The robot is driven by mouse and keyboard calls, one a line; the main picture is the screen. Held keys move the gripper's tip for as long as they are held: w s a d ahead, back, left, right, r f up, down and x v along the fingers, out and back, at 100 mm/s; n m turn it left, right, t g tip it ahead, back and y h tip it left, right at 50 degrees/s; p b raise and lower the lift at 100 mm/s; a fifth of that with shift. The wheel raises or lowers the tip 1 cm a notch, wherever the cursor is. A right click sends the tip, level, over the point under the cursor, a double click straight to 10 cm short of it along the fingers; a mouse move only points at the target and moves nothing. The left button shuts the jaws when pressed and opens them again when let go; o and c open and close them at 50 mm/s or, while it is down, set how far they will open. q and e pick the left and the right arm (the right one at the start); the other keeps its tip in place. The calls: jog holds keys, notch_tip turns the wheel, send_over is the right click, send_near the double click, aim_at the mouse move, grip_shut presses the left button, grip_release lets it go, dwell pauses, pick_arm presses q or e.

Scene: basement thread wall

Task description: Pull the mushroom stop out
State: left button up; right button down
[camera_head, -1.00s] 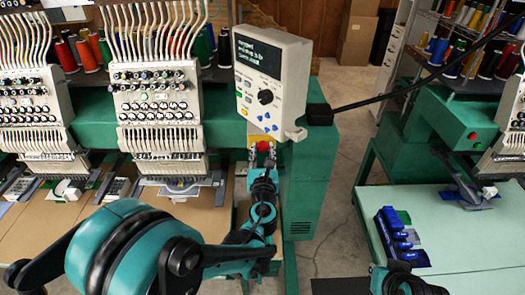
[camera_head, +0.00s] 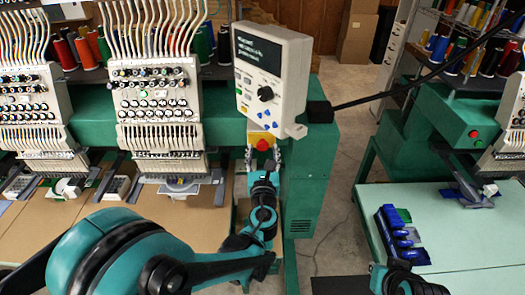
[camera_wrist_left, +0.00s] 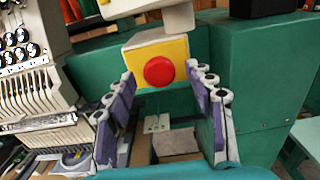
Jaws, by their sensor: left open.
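The mushroom stop (camera_head: 263,145) is a red round button on a yellow box (camera_head: 253,137), below the grey control panel (camera_head: 270,80). In the left wrist view the red stop (camera_wrist_left: 159,71) faces me on the yellow and white box (camera_wrist_left: 175,50). My left gripper (camera_head: 263,158) is open just in front of and slightly below the stop. In the wrist view its two fingers (camera_wrist_left: 164,88) stand wide apart to either side of the button, and nothing is between them. Whether they touch the box I cannot tell. My right arm shows only partly at the bottom right, its fingers unclear.
Embroidery heads (camera_head: 155,100) stand to the left above a tan table (camera_head: 130,215). A green machine body (camera_head: 310,180) is right of the stop. A pale table (camera_head: 470,225) with blue holders (camera_head: 397,235) is at the right. Floor (camera_head: 335,225) shows between the tables.

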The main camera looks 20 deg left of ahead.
pick_arm(q)
jog(key=v, duration=1.1)
jog(key=shift+s, duration=0.25)
jog(key=s+a+f+n+g+b, duration=0.2)
jog(key=a+f+n+g+b, duration=0.15)
jog(key=f+n, duration=0.4)
jog(key=s+a+f+n+g+b, duration=0.2)
jog(key=a+f+n+g+b, duration=0.15)
jog(key=f+n, duration=0.35)
jog(key=s+d+f+n+g+h+b, duration=0.3)
jog(key=s+n, duration=0.6)
jog(key=n, duration=0.9)
notch_tip(320, 180, down, 4)
jog(key=h+b, duration=0.2)
jog(key=b, duration=0.1)
jog(key=shift+d, duration=0.25)
